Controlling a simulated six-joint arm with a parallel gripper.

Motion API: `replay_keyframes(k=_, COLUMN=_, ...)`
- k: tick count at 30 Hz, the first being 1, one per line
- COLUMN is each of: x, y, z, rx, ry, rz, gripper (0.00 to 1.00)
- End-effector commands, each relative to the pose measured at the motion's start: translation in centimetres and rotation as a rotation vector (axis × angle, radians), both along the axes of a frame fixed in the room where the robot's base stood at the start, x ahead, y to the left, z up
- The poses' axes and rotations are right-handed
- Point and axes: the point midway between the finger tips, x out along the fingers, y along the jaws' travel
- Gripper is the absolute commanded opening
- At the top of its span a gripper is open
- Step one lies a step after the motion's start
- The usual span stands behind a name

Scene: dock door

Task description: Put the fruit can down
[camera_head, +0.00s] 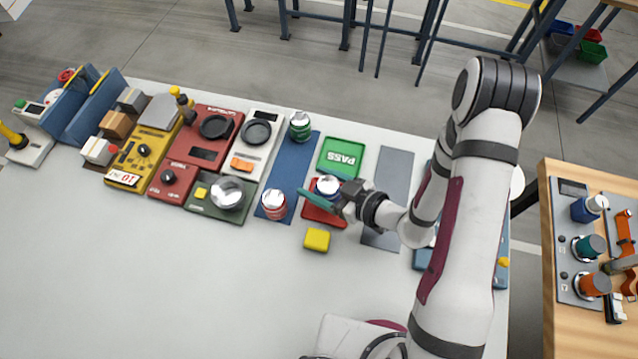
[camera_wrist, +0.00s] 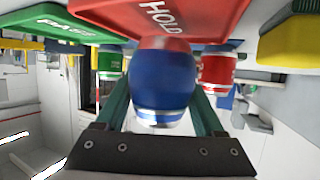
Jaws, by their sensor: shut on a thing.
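My gripper (camera_head: 326,187) is shut on a blue can (camera_head: 328,183) with a silver end. The can stands upright between the two green fingers, over the red tray (camera_head: 322,216). In the wrist view, the blue can (camera_wrist: 162,82) fills the space between the fingers, and the red tray marked HOLD (camera_wrist: 185,14) shows close beyond its lower end. I cannot tell whether the can touches the tray. A green can (camera_head: 300,127) and a red can (camera_head: 273,205) stand apart on the blue mat (camera_head: 290,165). No can's name is readable.
A green tray marked PASS (camera_head: 342,154) lies just behind the red tray. A yellow block (camera_head: 317,239) sits in front of it. A grey mat (camera_head: 393,172) lies to the right, partly under my arm. Several devices fill the left back. The table's front is clear.

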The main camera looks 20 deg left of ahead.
Motion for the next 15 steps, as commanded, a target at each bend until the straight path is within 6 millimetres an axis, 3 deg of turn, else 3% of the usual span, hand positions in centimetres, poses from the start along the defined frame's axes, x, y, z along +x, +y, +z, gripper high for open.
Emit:
replay_keyframes(k=3, x=0.01, y=-0.03, z=-1.35, rx=0.0, ry=0.0, rz=0.0, gripper=0.0)
replay_keyframes(k=11, x=0.03, y=-0.04, z=-1.43, rx=0.001, ry=-0.001, rz=0.0, gripper=0.0)
replay_keyframes(k=12, x=0.03, y=-0.05, z=-1.45, rx=0.001, ry=-0.001, rz=0.0, gripper=0.76)
replay_keyframes(k=15, x=0.03, y=-0.05, z=-1.43, rx=0.001, ry=-0.001, rz=0.0, gripper=0.94)
